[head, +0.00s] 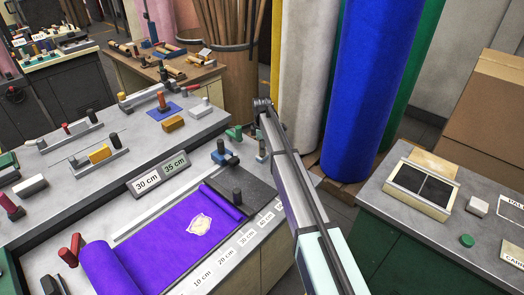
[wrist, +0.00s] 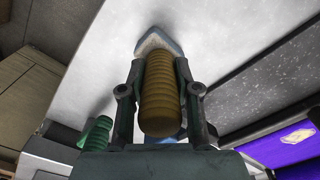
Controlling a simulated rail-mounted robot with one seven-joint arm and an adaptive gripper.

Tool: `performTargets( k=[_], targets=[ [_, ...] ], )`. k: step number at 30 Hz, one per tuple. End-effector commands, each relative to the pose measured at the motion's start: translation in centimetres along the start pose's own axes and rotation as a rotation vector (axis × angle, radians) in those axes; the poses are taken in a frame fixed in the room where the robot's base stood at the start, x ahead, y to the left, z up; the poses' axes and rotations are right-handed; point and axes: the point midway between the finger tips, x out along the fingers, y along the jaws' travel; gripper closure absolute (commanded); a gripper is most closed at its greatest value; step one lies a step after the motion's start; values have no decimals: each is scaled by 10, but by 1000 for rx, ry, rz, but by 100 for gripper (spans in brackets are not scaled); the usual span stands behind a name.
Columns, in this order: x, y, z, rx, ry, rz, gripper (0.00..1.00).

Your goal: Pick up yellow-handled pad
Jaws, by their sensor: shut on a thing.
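In the wrist view my gripper (wrist: 160,74) is closed around an upright, ribbed, yellow-brown handle, with one dark finger on each side. This is the yellow-handled pad (wrist: 160,100). A pointed blue-and-whitish part of it shows beyond the fingertips, against the pale grey worktop (wrist: 225,45). I cannot tell whether the pad touches the worktop. In the head view my arm crosses the middle of the picture, and the gripper and pad cannot be made out clearly.
A green-handled tool (wrist: 97,132) stands close left of my gripper. A blue tool with a black knob (head: 224,153) stands near the purple felt (head: 160,240). Tall felt rolls (head: 355,90) stand behind my arm. A green cabinet (head: 425,235) is at right.

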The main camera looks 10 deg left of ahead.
Motion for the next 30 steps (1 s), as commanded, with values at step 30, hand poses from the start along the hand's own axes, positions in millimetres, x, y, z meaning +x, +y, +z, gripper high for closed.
performTargets(
  k=[30],
  targets=[
    [-177,1,0,0,0,2,100]
  ],
)
